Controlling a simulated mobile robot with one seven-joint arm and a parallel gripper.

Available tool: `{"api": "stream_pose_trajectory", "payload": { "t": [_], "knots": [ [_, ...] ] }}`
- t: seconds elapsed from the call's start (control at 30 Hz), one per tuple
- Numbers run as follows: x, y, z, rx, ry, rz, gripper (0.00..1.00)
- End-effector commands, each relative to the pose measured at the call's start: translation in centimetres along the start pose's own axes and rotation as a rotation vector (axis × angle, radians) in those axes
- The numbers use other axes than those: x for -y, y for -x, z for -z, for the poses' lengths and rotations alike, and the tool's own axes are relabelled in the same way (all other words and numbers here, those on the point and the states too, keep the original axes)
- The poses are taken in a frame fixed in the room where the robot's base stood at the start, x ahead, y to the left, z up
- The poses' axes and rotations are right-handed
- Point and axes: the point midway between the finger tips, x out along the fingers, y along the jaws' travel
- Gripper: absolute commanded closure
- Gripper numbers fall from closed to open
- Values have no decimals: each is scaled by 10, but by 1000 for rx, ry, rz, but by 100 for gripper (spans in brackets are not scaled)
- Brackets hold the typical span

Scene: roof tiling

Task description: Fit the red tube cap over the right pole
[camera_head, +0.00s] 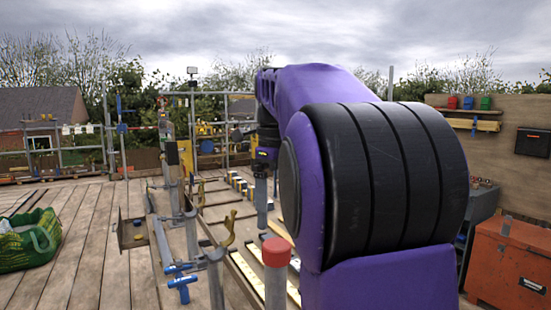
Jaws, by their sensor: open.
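The red tube cap (276,252) sits upright on top of a grey pole (277,290) at the bottom middle, right of another grey pole (216,287). How far down it is seated cannot be told. My purple arm with black joint bands fills the right middle and reaches away from the camera. My gripper (262,222) points down at the arm's far end, behind the cap and apart from it in the picture. It is small here; its fingers are hard to make out, and nothing shows held in it.
A green bag (30,240) lies on the wooden deck at left. A blue-handled clamp (180,283) and yellow hooks (229,230) stand near the poles. An orange toolbox (508,262) is at right. Scaffolding stands behind. The deck at left is largely clear.

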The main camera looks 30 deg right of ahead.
Motion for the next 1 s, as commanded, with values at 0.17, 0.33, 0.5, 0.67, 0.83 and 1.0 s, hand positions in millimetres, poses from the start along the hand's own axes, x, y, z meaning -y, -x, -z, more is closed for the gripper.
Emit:
{"api": "stream_pose_trajectory", "payload": {
  "t": [0.17, 0.33, 0.5, 0.67, 0.83, 1.0],
  "knots": [
    [1, 46, -1, 2, 0, 2, 0],
    [1, 72, -1, 1, 0, 1, 0],
    [0, 87, 0, 1, 0, 1, 0],
    [0, 93, 0, 0, 0, 0, 0],
    [1, 93, -1, 1, 1, 4, 0],
    [21, 77, -18, 34, 26, 122, 0]
  ]
}}
